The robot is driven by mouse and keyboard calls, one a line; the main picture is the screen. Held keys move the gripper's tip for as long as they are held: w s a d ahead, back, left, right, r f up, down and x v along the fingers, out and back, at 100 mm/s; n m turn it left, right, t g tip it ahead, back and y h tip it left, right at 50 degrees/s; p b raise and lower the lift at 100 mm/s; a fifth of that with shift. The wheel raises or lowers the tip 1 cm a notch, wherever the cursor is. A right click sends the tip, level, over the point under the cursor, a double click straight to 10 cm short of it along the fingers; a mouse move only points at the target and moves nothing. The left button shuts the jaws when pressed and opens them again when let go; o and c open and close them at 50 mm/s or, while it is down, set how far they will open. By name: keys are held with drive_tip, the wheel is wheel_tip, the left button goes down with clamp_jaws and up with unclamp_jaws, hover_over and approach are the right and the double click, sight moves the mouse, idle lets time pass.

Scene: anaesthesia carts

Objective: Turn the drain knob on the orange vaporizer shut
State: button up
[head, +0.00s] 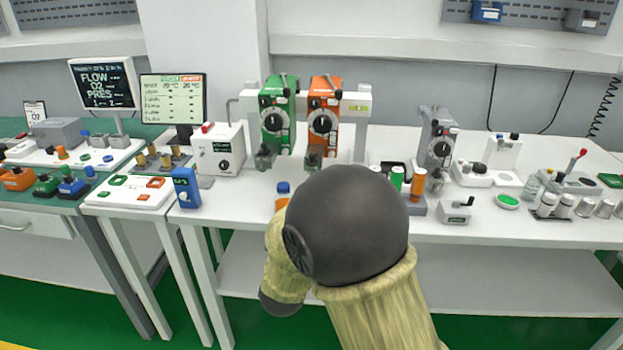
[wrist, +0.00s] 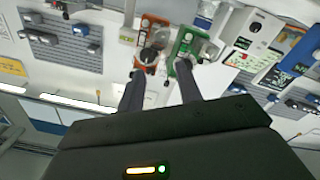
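The orange vaporizer (head: 323,118) hangs on a white rail in the head view, right of the green vaporizer (head: 277,118). It has a black round dial, and a small grey-green block sits at its lower left (head: 313,160); the drain knob itself is too small to make out. In the wrist view the orange vaporizer (wrist: 147,58) shows turned over, beyond my gripper. My gripper (wrist: 160,68) has its two dark fingers apart with nothing between them. In the head view my own arm hides the gripper.
A blue-capped bottle (head: 283,193) stands on the white table in front of the vaporizers, partly behind my arm. A white box (head: 218,150) is to their left. A grey vaporizer (head: 437,140) and several small bottles stand to the right. Bare tabletop (head: 235,205) shows at the front left.

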sight(312, 171)
drive_tip(key=shift+w, duration=0.1)
drive_tip(key=w, duration=1.1)
drive_tip(key=w+d+p, duration=0.1)
drive_tip(key=w, duration=0.5)
drive_tip(key=shift+w, duration=0.15)
drive_tip(key=c, duration=0.7)
